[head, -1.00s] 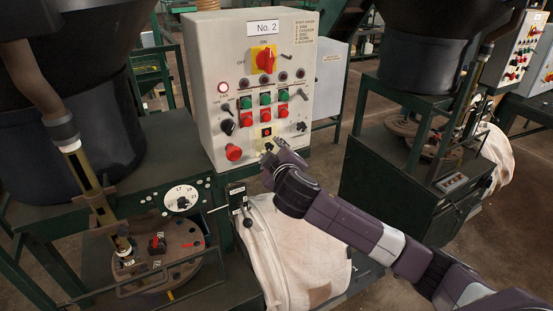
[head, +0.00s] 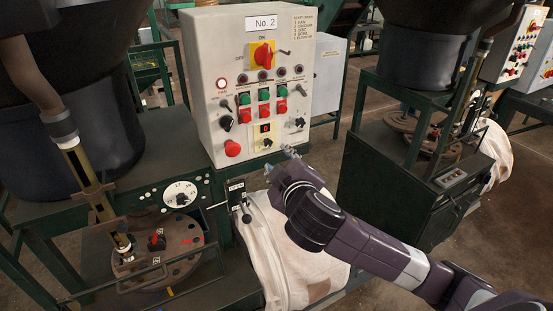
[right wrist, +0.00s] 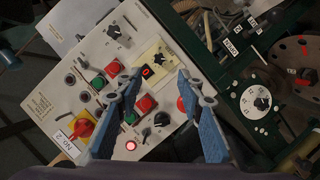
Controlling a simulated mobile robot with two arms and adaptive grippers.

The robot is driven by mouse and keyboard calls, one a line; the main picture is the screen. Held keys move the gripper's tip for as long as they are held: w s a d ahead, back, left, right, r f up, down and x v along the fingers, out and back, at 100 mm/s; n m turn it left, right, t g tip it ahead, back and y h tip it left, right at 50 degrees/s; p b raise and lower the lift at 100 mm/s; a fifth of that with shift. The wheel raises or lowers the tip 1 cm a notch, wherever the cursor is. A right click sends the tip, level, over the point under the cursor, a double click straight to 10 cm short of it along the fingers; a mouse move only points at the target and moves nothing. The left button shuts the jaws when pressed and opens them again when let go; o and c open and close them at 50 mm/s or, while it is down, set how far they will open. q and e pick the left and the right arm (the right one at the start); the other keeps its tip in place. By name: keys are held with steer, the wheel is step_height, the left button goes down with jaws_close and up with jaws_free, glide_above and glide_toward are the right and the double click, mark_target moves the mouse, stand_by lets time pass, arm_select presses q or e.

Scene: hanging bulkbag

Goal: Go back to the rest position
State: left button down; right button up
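My right gripper (head: 289,153) is in front of the lower right part of the grey control panel (head: 206,75) marked No. 2, apart from it. In the right wrist view my right gripper (right wrist: 150,88) has its two blue fingers spread wide with nothing between them, and the panel (right wrist: 70,68) lies beyond. The panel bears a red rotary switch (head: 263,56) on a yellow plate, green and red buttons, black knobs and a lit fan lamp (head: 222,83). My left gripper is in neither view.
A white bulk bag (head: 290,250) hangs below my right arm. A round plate (head: 165,250) and a white dial (head: 180,194) are on the green frame at left. A second machine (head: 390,180) stands at right. Brown floor lies between the machines.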

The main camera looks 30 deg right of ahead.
steer(key=d+f+m+g+y+b, duration=0.1)
steer(key=d+f+g+b, duration=0.15)
steer(key=f, duration=1.75)
steer(key=d+f+g+b, duration=0.1)
steer(key=f+g+b, duration=0.25)
steer(key=f, duration=1.55)
steer(key=s+f+b, duration=0.2)
steer(key=s+f, duration=0.2)
steer(key=f, duration=0.8)
steer(key=s+a+f+m+g+y+b, duration=0.1)
steer(key=s+f+g+b, duration=0.15)
steer(key=s+f, duration=1.15)
steer(key=s+a+f+g+b, duration=0.1)
steer(key=s+a+f, duration=0.1)
steer(key=s+f, duration=0.5)
steer(key=s+a+f+m+g+y+b, duration=0.1)
steer(key=s+f, duration=0.6)
steer(key=s, duration=0.7)
steer(key=s+a+f+m+g+b, duration=0.1)
steer(key=s+a+f+g, duration=0.1)
steer(key=s+f, duration=0.5)
steer(key=s+a, duration=0.1)
steer(key=s, duration=0.2)
steer(key=shift+s+a+g+y+b, duration=0.2)
steer(key=shift+s+g+y+b, duration=0.1)
steer(key=shift+s+g+y, duration=0.1)
steer(key=shift+f, duration=0.1)
